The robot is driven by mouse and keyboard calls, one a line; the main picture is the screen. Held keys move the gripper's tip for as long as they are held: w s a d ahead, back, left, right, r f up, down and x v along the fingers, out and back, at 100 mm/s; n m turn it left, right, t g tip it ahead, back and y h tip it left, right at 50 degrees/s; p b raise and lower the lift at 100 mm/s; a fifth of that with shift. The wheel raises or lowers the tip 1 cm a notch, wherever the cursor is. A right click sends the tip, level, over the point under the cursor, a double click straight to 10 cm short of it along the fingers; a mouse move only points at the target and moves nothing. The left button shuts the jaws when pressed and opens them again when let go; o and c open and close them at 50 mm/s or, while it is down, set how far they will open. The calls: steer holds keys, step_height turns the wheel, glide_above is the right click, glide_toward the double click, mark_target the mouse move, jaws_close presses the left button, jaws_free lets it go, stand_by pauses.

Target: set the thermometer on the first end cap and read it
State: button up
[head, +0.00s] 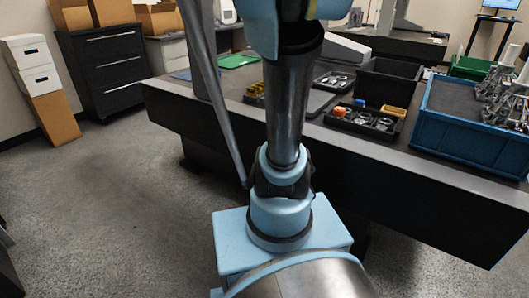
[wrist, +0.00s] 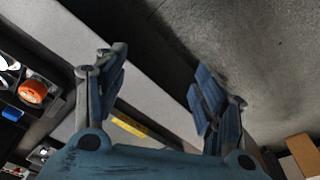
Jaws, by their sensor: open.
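My gripper (wrist: 160,78) is open and empty in the wrist view, its two blue-padded fingers spread over the edge of a pale grey surface and the floor. It is out of sight in the head view. I cannot make out for certain which thing is the thermometer or the first end cap. An orange round piece (head: 340,111) sits in a black tray on the bench in the head view. An orange round piece also shows in the wrist view (wrist: 33,92), left of my gripper and apart from it, with a small blue piece (wrist: 12,113) near it.
The dark-sided bench (head: 430,170) runs across the right. On it stand a blue bin (head: 470,142) of metal parts, a black tray (head: 371,129) with round metal parts, and a black box (head: 386,85). Black drawers (head: 105,68) stand at the left. The floor (head: 110,200) is clear there.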

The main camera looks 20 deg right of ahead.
steer(key=s+a+f+n, duration=0.3)
steer(key=s+a+f, duration=0.7)
steer(key=s, duration=0.2)
steer(key=shift+f+y, duration=0.3)
steer(key=shift+s+a, duration=0.1)
steer(key=shift+w+f, duration=0.2)
steer(key=shift+w, duration=0.25)
stand_by(0.5)
